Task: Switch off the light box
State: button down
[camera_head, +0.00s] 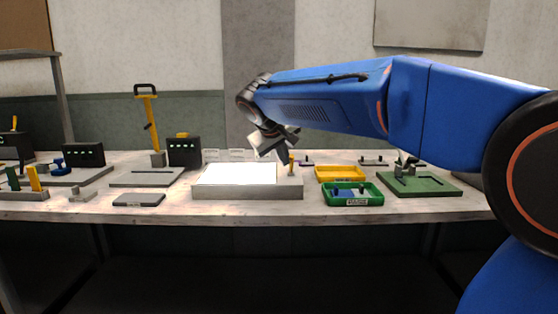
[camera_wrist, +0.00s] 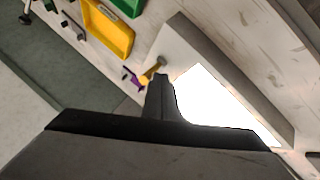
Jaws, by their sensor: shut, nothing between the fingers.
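The light box (camera_head: 248,193) is a low grey box on the bench, and its top panel (camera_head: 238,173) glows bright white. A small yellow switch lever (camera_head: 291,168) stands at the box's right end. In the wrist view the light box (camera_wrist: 181,42) lies at upper right with its lit panel (camera_wrist: 215,98), and the yellow lever (camera_wrist: 153,70) is just beyond my fingertips. My gripper (camera_head: 287,150) is over the right end of the box, close to the lever; it is shut and empty. In the wrist view its fingers (camera_wrist: 160,80) partly cover the panel's edge. Contact with the lever cannot be told.
A yellow tray (camera_head: 340,181) and a green tray (camera_head: 327,201) stand right of the box, with a green fixture (camera_head: 440,186) farther right. A dark flat device (camera_head: 139,200) and a grey plate (camera_head: 147,178) lie to the left. The bench front before the box is clear.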

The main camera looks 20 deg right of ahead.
jog(key=shift+w, duration=0.15)
dwell(0.3)
jog(key=shift+w+d+r+g, duration=0.1)
jog(key=shift+r+g, duration=0.05)
jog(key=shift+g, duration=0.15)
jog(key=shift+w+d+r+g+y, duration=0.1)
jog(key=shift+w+r+g+y, duration=0.05)
jog(key=shift+w+g+y, duration=0.2)
jog(key=shift+w+d+r+g, duration=0.15)
jog(key=shift+w+g, duration=0.1)
jog(key=shift+g, duration=0.2)
jog(key=shift+w+d+r+n+g+y, duration=0.15)
jog(key=shift+w+n+g+y, duration=0.2)
jog(key=shift+w+g, duration=0.4)
jog(key=shift+w+r, duration=0.1)
jog(key=shift+r, duration=0.1)
jog(key=shift+r, duration=0.65)
